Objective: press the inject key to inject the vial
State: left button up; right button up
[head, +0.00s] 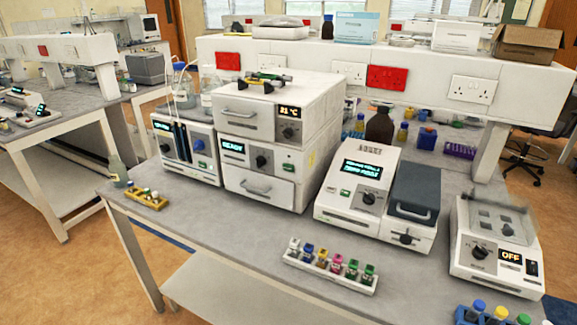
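A stacked white instrument (330,138) stands on the bench, left of the middle. Its top module shows "31 °C" on an orange display (290,112). Its middle module shows "READY" on a display (234,147), with a dark knob (261,161) and a small green key (288,167) to the right; I cannot read whether that key is the inject key. The bottom module has a shut drawer (260,189) with a handle. A white rack (330,275) in front holds several vials with coloured caps (336,264). Neither of my grippers is in view.
A pump-like unit (186,150) stands left of the stack. A white instrument (350,200) with a grey lid (413,196) and a unit showing "OFF" (495,250) stand right. A small yellow rack (146,199) lies left. The bench front (215,235) is mostly clear.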

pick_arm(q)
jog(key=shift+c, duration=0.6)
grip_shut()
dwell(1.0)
